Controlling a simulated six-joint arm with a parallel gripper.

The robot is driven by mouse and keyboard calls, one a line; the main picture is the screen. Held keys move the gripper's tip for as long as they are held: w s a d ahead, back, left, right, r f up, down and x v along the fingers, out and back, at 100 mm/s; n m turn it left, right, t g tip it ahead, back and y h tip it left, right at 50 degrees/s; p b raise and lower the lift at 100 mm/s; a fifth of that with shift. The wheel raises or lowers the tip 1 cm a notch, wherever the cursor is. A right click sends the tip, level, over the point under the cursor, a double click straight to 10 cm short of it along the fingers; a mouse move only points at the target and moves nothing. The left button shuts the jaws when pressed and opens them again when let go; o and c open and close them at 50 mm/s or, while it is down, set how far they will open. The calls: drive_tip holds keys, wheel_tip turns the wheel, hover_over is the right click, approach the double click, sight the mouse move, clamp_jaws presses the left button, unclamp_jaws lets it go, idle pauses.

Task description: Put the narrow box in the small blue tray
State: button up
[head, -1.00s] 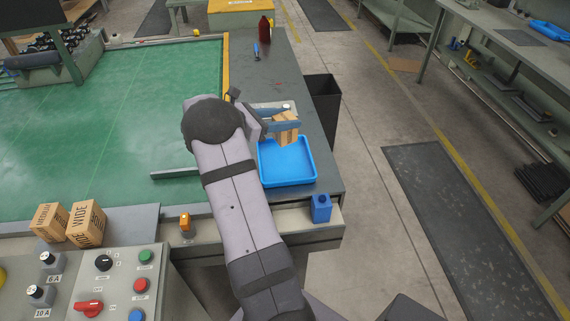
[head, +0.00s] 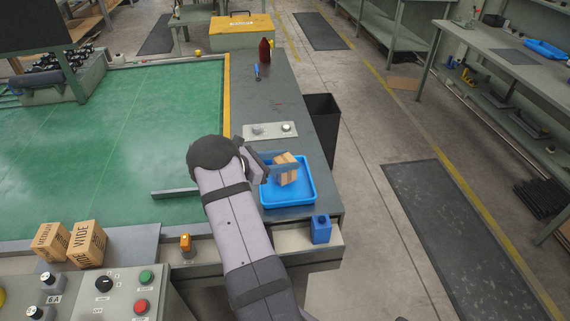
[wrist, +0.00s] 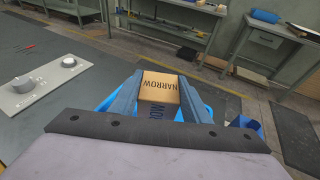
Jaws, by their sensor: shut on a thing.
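The narrow box (head: 287,174) is a small tan carton, and its top reads NARROW in the wrist view (wrist: 160,86). My gripper (head: 283,166) is shut on it, with one blue-grey finger along each side, as the wrist view (wrist: 160,98) also shows. The small blue tray (head: 290,203) lies on the grey strip at the table's right end. The box is over the tray's inside, towards its back; I cannot tell whether it touches the tray floor. In the wrist view the fingers hide most of the tray (wrist: 106,103).
Two other cartons, one a wide box (head: 85,244), stand at the front left. A knob panel (head: 270,130) lies behind the tray. A dark bin (head: 322,125) stands beyond the right edge.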

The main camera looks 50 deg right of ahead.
drive_tip(key=shift+f, duration=0.95)
drive_tip(key=shift+f, duration=0.15)
drive_tip(key=o, duration=1.1)
drive_tip(key=shift+c, duration=0.2)
drive_tip(key=shift+r, duration=0.25)
drive_tip(key=b+v, duration=0.2)
drive_tip(key=v, duration=1)
drive_tip(key=shift+w+f, duration=0.1)
